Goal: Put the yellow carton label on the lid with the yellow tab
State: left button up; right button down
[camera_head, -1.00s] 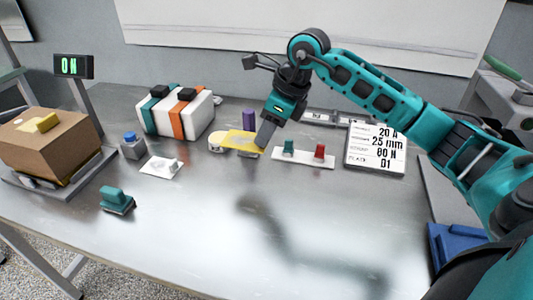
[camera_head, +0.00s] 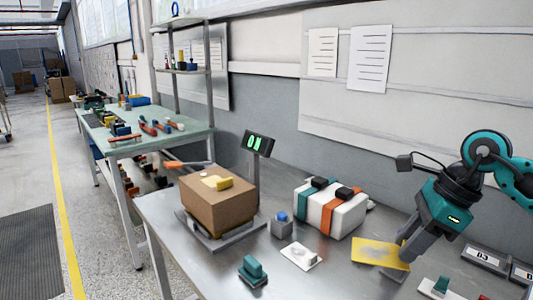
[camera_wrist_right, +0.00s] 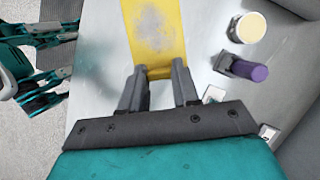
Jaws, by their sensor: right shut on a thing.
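My right gripper (camera_head: 402,262) is shut on the yellow carton label (camera_head: 372,250), a flat sheet held by one edge. The label juts from the jaws low over the steel table and shows a grey smudged patch in the right wrist view (camera_wrist_right: 158,30). The lid with the yellow tab (camera_head: 223,183) is the top of a brown carton (camera_head: 215,212), well left of the label. A paler patch shows on the lid beside the tab. My left gripper (camera_wrist_right: 62,68) shows at the left edge of the right wrist view, empty, its fingers apart.
The carton stands on a grey platform (camera_head: 238,238) beside a green-lit display (camera_head: 258,143). A white case with straps (camera_head: 340,212), a blue-button box (camera_head: 282,226), a white plate (camera_head: 300,256) and a teal-handled block (camera_head: 252,270) lie between. A purple cylinder (camera_wrist_right: 245,70) lies near the right gripper.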

aim_at(385, 265)
jog(key=a+n+g, duration=0.1)
jog(key=n, duration=0.1)
jog(key=s+a+f+n, duration=0.1)
jog(key=n, duration=0.1)
jog(key=a+n+g, duration=0.1)
jog(key=a+n, duration=0.1)
jog(key=shift+s+a+f+n+g+p, duration=0.1)
jog(key=shift+s+f+n+g+p, duration=0.1)
jog(key=shift+f+n+g+p, duration=0.15)
jog(key=s+a+f+n+g+h+p, duration=0.1)
jog(key=s+a+f+n+g+h, duration=0.1)
jog(key=n, duration=1.3)
notch_tip(385, 265, down, 2)
jog(key=shift+s+a+f+g+h, duration=0.1)
jog(key=shift+s+a+g+h, duration=0.15)
jog(key=shift+s+g+h, duration=0.65)
jog(key=shift+s+t, duration=0.25)
jog(key=shift+s, duration=0.05)
